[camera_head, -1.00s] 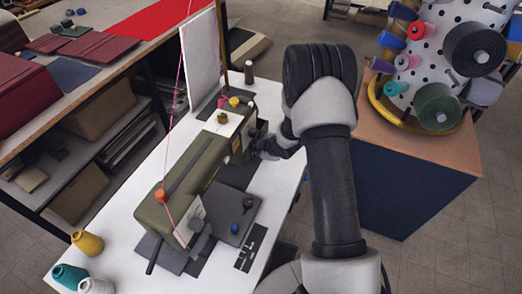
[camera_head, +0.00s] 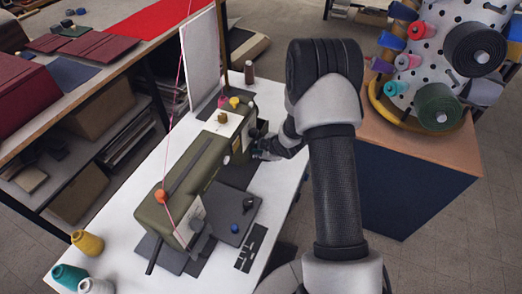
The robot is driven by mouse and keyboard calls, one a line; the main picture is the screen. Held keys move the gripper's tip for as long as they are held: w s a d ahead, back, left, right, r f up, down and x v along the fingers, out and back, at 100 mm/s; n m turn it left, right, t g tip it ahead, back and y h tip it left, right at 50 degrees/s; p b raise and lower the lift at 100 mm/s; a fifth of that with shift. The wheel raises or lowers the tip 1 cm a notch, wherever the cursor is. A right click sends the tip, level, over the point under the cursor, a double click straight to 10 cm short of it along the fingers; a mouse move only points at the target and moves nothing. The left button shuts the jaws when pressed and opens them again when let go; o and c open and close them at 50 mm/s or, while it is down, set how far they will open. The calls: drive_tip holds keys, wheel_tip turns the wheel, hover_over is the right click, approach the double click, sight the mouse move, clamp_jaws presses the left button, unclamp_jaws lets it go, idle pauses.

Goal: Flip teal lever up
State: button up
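An olive-green sewing machine (camera_head: 185,180) stands on the white table (camera_head: 135,205). My gripper (camera_head: 258,150) is low at the right side of the machine's far end, very close to it. It is dark and small here, partly covered by my own arm, so its fingers cannot be made out. I cannot make out a teal lever; the area by my gripper is dark and partly hidden. I cannot tell whether my gripper touches the machine.
Yellow (camera_head: 87,242), teal (camera_head: 69,277) and white (camera_head: 96,286) thread cones stand at the table's near left corner. A white upright panel (camera_head: 200,60) rises behind the machine. A wooden-topped cabinet (camera_head: 420,150) with a spool rack (camera_head: 447,25) stands at right.

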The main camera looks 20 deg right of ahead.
drive_tip(key=a+v, duration=0.1)
drive_tip(key=v, duration=0.9)
drive_tip(key=shift+s+d+r, duration=0.2)
drive_tip(key=shift+d+r, duration=0.05)
drive_tip(key=shift+d, duration=0.3)
drive_tip(key=s+a+r+m+h, duration=0.15)
drive_tip(key=s+r+m, duration=0.25)
drive_tip(key=r, duration=0.5)
drive_tip(key=s+r+m+h, duration=0.25)
drive_tip(key=s+r, duration=0.25)
drive_tip(key=r, duration=0.4)
drive_tip(key=s+a+r+m+g+y, duration=0.1)
drive_tip(key=s+a+r+m, duration=0.1)
drive_tip(key=s, duration=0.4)
drive_tip(key=s+a+r+m+g+y, duration=0.1)
drive_tip(key=s+a+r+m, duration=0.1)
drive_tip(key=s+a, duration=0.2)
drive_tip(key=s+a+r+m+y, duration=0.1)
drive_tip(key=s+a, duration=0.3)
drive_tip(key=s, duration=0.5)
drive_tip(key=shift+s+r+m+g, duration=0.4)
drive_tip(key=shift+r+m, duration=0.15)
drive_tip(key=shift+m, duration=0.2)
